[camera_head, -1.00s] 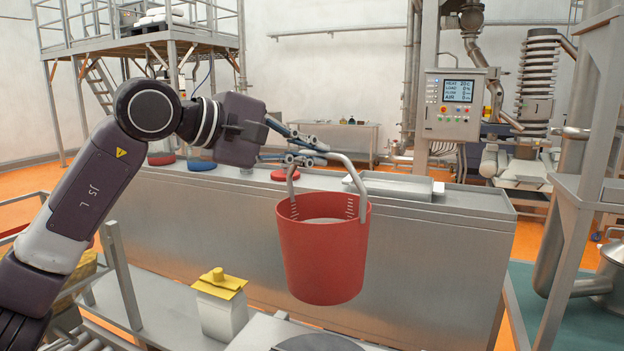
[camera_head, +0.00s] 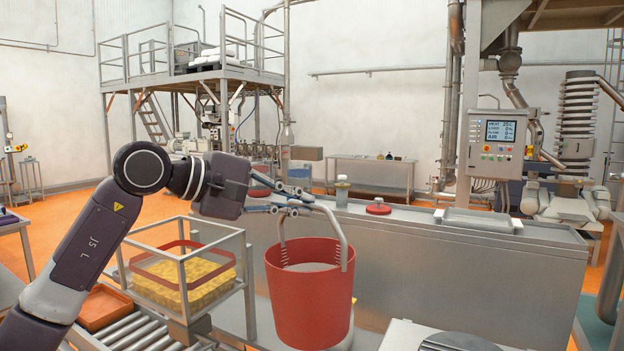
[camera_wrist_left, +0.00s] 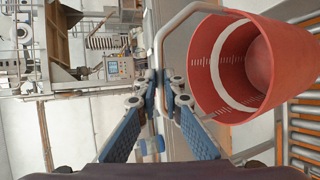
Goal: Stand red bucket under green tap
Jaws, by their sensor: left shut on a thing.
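The red bucket (camera_head: 310,300) hangs upright from its grey handle in the head view, above the low metal structures in front. It also shows in the left wrist view (camera_wrist_left: 290,70), with its open top and pale inner ring visible. My left gripper (camera_head: 308,204) is shut on the bucket's handle, near the top of the loop. In the left wrist view its blue fingers (camera_wrist_left: 158,95) meet at the handle. I see no green tap in these frames. My right gripper is not in view.
A long grey metal cabinet (camera_head: 470,270) stands behind the bucket, with a red-lidded item (camera_head: 378,207) on top. A control panel (camera_head: 494,147) stands behind at right.

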